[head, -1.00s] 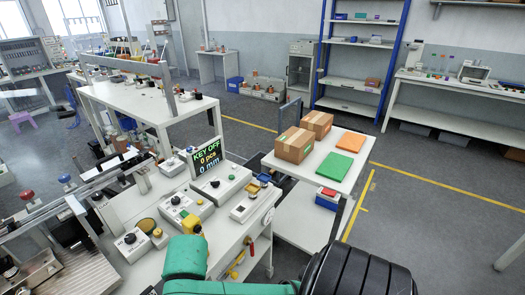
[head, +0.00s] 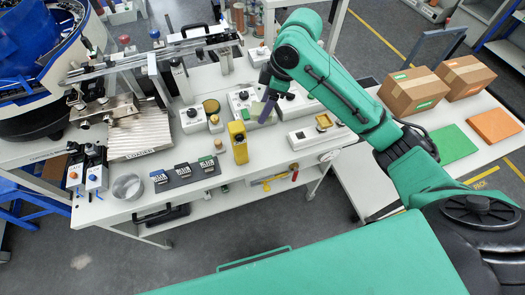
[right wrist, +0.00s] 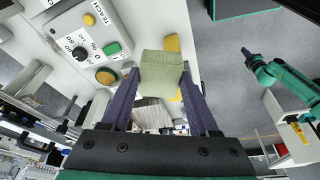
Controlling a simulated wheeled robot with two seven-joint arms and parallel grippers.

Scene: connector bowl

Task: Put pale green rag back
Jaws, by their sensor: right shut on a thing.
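My right gripper (head: 266,102) hangs over the white workbench, in front of the grey control boxes. In the right wrist view the pale green rag (right wrist: 161,72), a small soft-edged block, sits between the two purple fingers of my right gripper (right wrist: 160,85), which is shut on it. In the head view the rag is hard to make out behind the fingers. My left gripper is out of the head view. In the right wrist view a green arm with a dark tip (right wrist: 246,53), seemingly my left one, shows at the right, too small to read its jaws.
A yellow upright block (head: 238,143) stands near the bench's front edge, left of my right gripper. Cardboard boxes (head: 413,90) are at the right.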

